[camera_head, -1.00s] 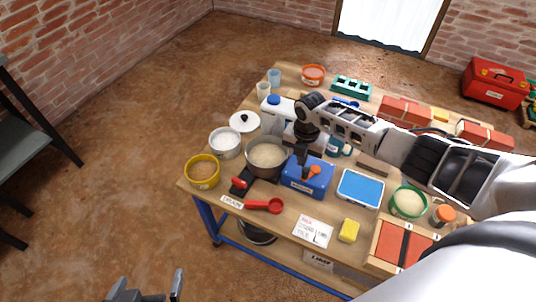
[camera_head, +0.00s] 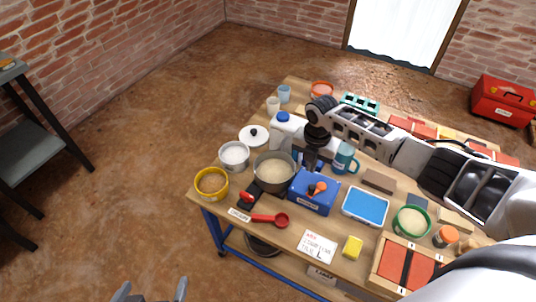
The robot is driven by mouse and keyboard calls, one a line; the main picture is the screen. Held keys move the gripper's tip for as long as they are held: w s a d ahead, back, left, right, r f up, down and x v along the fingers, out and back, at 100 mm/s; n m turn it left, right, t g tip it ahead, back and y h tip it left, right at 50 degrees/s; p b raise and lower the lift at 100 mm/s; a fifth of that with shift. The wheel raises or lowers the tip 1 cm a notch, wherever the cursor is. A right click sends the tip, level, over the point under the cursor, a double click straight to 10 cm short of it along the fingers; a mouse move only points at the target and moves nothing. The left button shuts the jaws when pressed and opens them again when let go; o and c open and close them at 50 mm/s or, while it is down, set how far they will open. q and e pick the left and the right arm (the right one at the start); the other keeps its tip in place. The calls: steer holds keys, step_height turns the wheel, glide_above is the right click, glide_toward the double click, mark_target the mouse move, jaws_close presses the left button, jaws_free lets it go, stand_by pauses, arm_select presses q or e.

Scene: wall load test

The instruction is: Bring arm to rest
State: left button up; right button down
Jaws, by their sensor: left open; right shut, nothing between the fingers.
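My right arm (camera_head: 400,150) reaches in from the right over the workbench (camera_head: 292,228). The rest of the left arm is out of view.
A pot of pale grains (camera_head: 274,172), a yellow bowl (camera_head: 211,183), a white jug (camera_head: 283,130) and a teal mug (camera_head: 345,158) stand near the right gripper. A dark rack (camera_head: 40,150) stands left. Floor between is clear.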

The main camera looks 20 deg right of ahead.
steer(key=s+a+m+t+y, duration=0.1)
steer(key=s+a+m+y, duration=0.1)
steer(key=s+a+m, duration=1)
steer(key=s+d+r+m+t+h, duration=0.2)
steer(key=s+d+r+m+t, duration=0.1)
steer(key=s+r+m, duration=0.8)
arm_select(q)
steer(key=shift+s+a+f, duration=0.15)
steer(key=shift+a+f, duration=0.05)
steer(key=shift+f, duration=0.45)
steer(key=shift+s+a+f, duration=0.1)
steer(key=shift+a+f, duration=0.1)
steer(key=shift+f, duration=0.4)
arm_select(e)
steer(key=w+a+f+t+y, duration=0.1)
steer(key=w+a+f+t, duration=0.1)
steer(key=f, duration=0.4)
steer(key=w+a+f+t+y, duration=0.1)
steer(key=a+f+t, duration=0.2)
steer(key=f, duration=0.3)
steer(key=shift+w+m+t+y, duration=0.3)
steer(key=shift+w+t, duration=0.1)
steer(key=shift+t, duration=0.1)
steer(key=shift+a, duration=0.1)
